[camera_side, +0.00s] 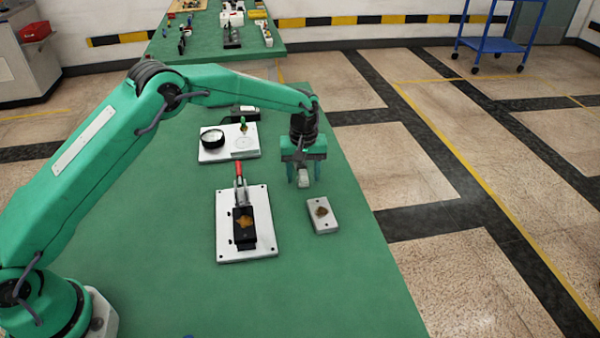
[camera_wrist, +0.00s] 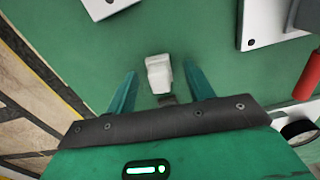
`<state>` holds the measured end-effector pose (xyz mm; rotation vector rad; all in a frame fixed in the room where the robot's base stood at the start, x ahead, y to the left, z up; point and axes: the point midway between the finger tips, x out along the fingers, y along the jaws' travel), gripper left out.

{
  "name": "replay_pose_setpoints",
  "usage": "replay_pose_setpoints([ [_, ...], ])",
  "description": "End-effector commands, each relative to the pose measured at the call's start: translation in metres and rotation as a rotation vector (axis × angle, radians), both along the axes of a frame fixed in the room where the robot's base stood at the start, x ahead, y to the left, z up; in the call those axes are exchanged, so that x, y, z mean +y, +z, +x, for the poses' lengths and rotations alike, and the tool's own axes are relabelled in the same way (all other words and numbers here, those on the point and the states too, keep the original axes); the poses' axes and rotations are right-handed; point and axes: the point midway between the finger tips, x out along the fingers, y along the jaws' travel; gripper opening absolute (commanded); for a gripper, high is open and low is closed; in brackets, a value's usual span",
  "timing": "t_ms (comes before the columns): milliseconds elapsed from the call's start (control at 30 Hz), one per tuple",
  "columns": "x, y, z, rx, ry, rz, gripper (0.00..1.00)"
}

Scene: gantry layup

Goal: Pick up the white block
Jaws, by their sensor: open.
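The white block (camera_side: 304,180) is at the fingertips of my gripper (camera_side: 304,176), near the right edge of the green table in the side view. In the wrist view the white block (camera_wrist: 159,73) sits between the two green fingers of my gripper (camera_wrist: 157,82), towards their tips. The fingers are open, with a gap on each side of the block. The gripper points down, and the block's underside is hidden.
A small white plate with a brown piece (camera_side: 322,214) lies in front of the gripper. A white base plate (camera_side: 262,200) with a red-handled clamp (camera_side: 239,172) stands to the left. A white board with a dial gauge (camera_side: 212,139) is behind. Green table (camera_side: 340,280) is clear in front.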

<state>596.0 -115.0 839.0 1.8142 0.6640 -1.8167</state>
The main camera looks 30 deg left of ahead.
Motion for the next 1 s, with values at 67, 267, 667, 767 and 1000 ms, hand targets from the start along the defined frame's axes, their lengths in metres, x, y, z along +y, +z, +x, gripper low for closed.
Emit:
replay_pose_setpoints([
  [67, 0.0000, -0.0036, 0.0000, 0.000, 0.000, 0.000, 0.53],
  [267, 0.0000, -0.0043, 0.0003, -0.001, 0.000, 0.000, 0.53],
  [667, 0.0000, -0.0040, 0.0003, -0.001, 0.000, 0.000, 0.35],
  [767, 0.0000, -0.0040, 0.0003, -0.001, 0.000, 0.000, 0.15],
  [1000, 0.0000, -0.0038, 0.0004, -0.001, 0.000, 0.000, 0.04],
])
